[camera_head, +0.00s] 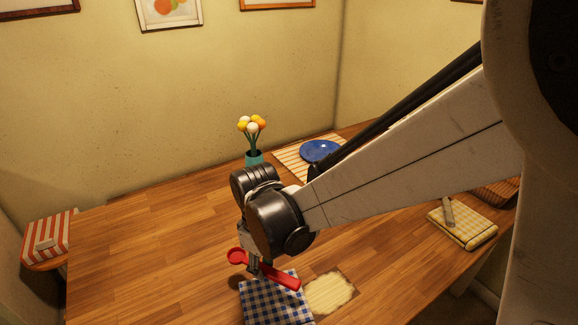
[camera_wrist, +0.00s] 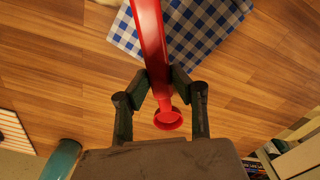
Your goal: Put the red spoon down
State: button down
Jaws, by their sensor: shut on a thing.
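The red spoon (camera_head: 280,278) is held in my gripper (camera_head: 258,268), over the wooden table (camera_head: 150,236). In the wrist view the fingers of my gripper (camera_wrist: 160,88) are shut on the spoon (camera_wrist: 150,40) near its round end. The spoon's long flat part runs toward the top of that view, over a blue and white checked cloth (camera_wrist: 190,45). The same cloth shows below the spoon in the head view (camera_head: 275,302). The spoon seems to be above the cloth; I cannot tell the exact gap.
A teal vase with flowers (camera_head: 253,158) and a blue plate (camera_head: 320,150) stand farther back. A yellow checked cloth (camera_head: 468,229) lies at the right. The table's left part is clear.

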aim_at(268, 273)
jog(key=shift+w+d+f, duration=0.4)
jog(key=shift+w+f, duration=0.2)
jog(key=shift+w, duration=0.2)
jog(key=shift+f+b, duration=1.4)
jog(key=shift+f, duration=0.5)
jog(key=shift+f, duration=0.2)
jog(key=c, duration=1.5)
grip_release()
jog(key=shift+r, duration=0.1)
